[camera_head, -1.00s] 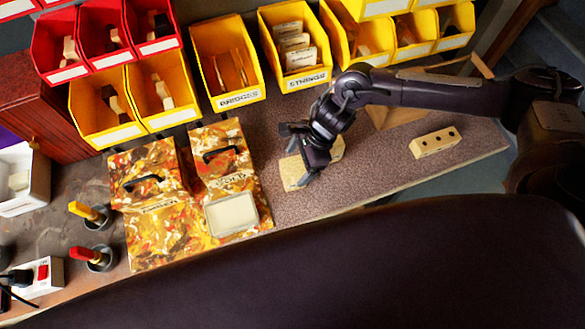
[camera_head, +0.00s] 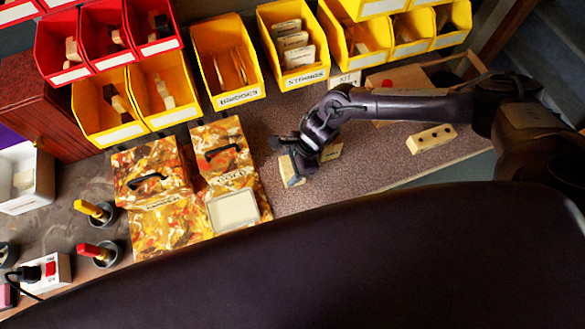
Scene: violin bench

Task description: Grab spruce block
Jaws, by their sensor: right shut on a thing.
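The pale spruce block (camera_head: 330,152) lies on the speckled bench top, or just at its surface; I cannot tell whether it is lifted. My right gripper (camera_head: 286,163) reaches down over it from the right and is shut on it. The dark fingers and wrist hide the middle of the block, and only its ends show. My left gripper is not in view.
A pale block with holes (camera_head: 431,138) lies to the right. A wooden kit tray (camera_head: 395,80) stands behind my right arm. Yellow bins (camera_head: 228,65) line the back. Patterned boxes (camera_head: 218,165) stand close on the left.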

